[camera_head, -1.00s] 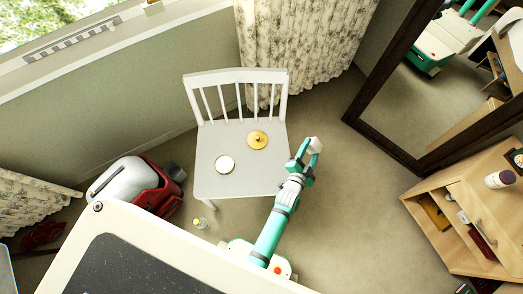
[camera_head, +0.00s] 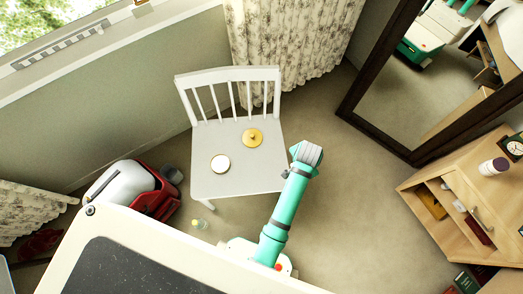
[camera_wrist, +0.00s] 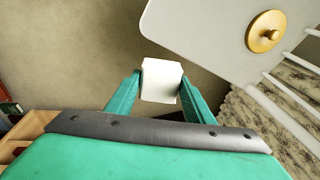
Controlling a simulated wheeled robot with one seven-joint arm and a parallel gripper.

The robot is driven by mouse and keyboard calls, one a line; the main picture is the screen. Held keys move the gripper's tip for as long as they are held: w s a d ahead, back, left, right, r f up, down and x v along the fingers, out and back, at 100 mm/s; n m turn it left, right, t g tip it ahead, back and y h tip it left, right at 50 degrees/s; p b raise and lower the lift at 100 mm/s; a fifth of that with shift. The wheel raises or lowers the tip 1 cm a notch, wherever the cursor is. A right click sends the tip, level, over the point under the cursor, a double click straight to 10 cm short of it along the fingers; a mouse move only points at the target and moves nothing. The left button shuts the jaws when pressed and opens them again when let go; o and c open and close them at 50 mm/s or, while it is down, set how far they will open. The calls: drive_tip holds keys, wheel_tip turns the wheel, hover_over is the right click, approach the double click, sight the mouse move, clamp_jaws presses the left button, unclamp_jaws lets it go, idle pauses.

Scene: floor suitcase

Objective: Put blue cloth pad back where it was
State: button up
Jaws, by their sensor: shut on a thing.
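In the wrist view my gripper (camera_wrist: 160,88) is shut on a small white block-like thing (camera_wrist: 161,80), with one green finger on each side of it. It hangs over the floor beside the chair seat. In the head view my arm's end is to the right of the chair, and the fingers and the held thing are hidden there. I see nothing that I can make out as a blue cloth pad.
A white chair (camera_head: 240,178) holds a gold knobbed disc (camera_head: 252,138) and a round white-topped thing (camera_head: 220,163). A red case (camera_head: 157,203) and a small bottle (camera_head: 199,224) are on the floor at left. A mirror (camera_head: 425,95) and wooden cabinet (camera_head: 418,205) stand at right.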

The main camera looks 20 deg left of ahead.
drive_tip(key=s+a+r+g, duration=0.1)
drive_tip(key=s+r+g, duration=0.1)
drive_tip(key=s, duration=0.2)
drive_tip(key=shift+n, duration=0.3)
drive_tip(key=a+f, duration=0.2)
drive_tip(key=a, duration=0.2)
drive_tip(key=a+f, duration=0.3)
drive_tip(key=a, duration=0.2)
drive_tip(key=a+f, duration=0.3)
drive_tip(key=a, duration=0.1)
drive_tip(key=shift+w+a, duration=0.15)
drive_tip(key=shift+a+f, duration=0.35)
drive_tip(key=shift+f, duration=0.1)
drive_tip(key=shift+a+f, duration=0.2)
drive_tip(key=shift+f, duration=1.55)
drive_tip(key=o, duration=0.9)
